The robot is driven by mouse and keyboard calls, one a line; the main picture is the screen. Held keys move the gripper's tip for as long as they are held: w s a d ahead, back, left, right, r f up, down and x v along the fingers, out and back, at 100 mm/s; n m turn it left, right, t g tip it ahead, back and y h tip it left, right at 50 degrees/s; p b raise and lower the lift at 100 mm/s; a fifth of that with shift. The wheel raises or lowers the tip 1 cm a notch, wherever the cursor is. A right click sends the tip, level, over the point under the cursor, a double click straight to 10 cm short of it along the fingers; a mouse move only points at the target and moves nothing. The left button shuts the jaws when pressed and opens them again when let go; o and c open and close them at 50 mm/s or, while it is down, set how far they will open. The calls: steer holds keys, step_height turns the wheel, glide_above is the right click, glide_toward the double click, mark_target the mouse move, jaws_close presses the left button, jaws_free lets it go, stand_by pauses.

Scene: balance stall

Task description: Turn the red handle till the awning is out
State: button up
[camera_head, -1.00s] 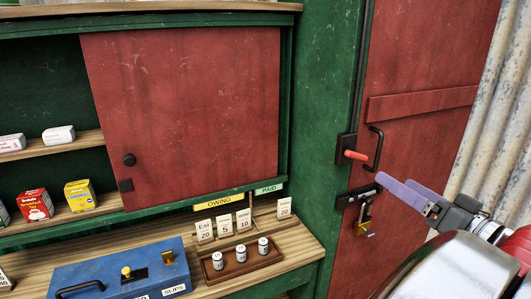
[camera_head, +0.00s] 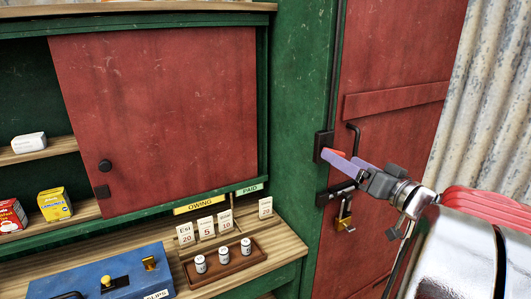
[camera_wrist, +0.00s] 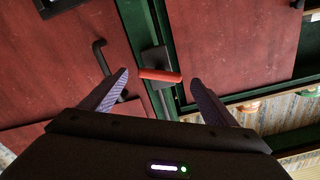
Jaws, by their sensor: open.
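The red handle (camera_wrist: 160,75) sits on a dark mounting plate on the green post beside the red door. In the wrist view it lies crosswise between and just beyond my open fingertips, apart from both. In the head view my gripper (camera_head: 347,160) is at the handle's height, its purple fingers covering most of the handle, with a bit of red (camera_head: 334,152) showing. My gripper also shows in the wrist view (camera_wrist: 157,82), open and empty. A dark rod (camera_wrist: 164,103) runs along the post from the plate. The awning is not in view.
The red door (camera_head: 395,75) has a black pull handle (camera_head: 354,139) close to my fingers, with a bolt and brass padlock (camera_head: 344,222) below. At left are a counter, a blue box (camera_head: 98,272) and a tray (camera_head: 238,262) of small weights.

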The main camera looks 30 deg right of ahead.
steer(key=shift+w, duration=1.55)
steer(key=c, duration=1.1)
steer(key=shift+o, duration=0.2)
